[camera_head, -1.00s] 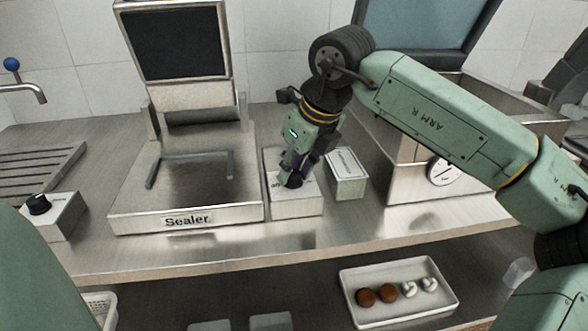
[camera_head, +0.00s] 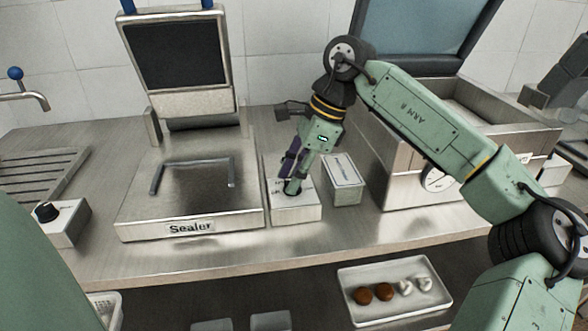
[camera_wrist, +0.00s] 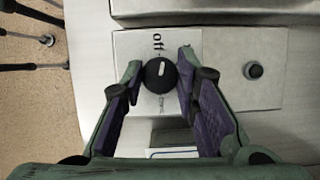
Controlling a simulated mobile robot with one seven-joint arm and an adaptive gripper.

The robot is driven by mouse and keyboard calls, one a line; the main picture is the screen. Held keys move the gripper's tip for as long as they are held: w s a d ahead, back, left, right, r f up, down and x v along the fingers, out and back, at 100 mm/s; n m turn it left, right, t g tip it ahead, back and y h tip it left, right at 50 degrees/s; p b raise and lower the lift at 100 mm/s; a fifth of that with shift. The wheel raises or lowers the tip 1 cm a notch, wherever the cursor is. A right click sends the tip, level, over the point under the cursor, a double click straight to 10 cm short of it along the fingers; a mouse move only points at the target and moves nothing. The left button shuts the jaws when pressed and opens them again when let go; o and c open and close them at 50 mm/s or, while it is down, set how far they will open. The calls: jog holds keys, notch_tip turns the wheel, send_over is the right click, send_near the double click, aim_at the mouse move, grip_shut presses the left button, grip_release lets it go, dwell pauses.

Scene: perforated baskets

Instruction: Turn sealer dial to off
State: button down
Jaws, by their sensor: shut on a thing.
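The sealer dial, a round black knob (camera_wrist: 160,75) with a white line, sits on a pale metal box (camera_wrist: 130,60). In the wrist view the printed word "off" is just above the dial, and the white line runs nearly up and down, its upper end toward that word. My gripper (camera_wrist: 162,78) is shut on the dial, one purple-padded finger on each side. In the head view, my gripper (camera_head: 292,188) reaches down to the dial box (camera_head: 297,213), and its fingers mostly hide the dial. The sealer (camera_head: 190,215) stands just left with its lid raised.
A small labelled box (camera_head: 345,180) stands right of the dial box. A metal appliance with a gauge (camera_head: 437,180) is farther right. A smaller black knob (camera_wrist: 253,70) is behind the dial. Another dial box (camera_head: 62,222) is far left. A tray (camera_head: 395,290) lies below the counter.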

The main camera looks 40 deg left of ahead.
jog(key=shift+a+n+g+h+p, duration=0.1)
jog(key=shift+n+g+h+p, duration=0.3)
jog(key=shift+n, duration=1.1)
jog(key=c, duration=1.2)
grip_release()
jog(key=shift+c, duration=0.2)
jog(key=shift+r, duration=0.1)
jog(key=v, duration=1.2)
jog(key=shift+s+a, duration=0.1)
jog(key=shift+s, duration=0.05)
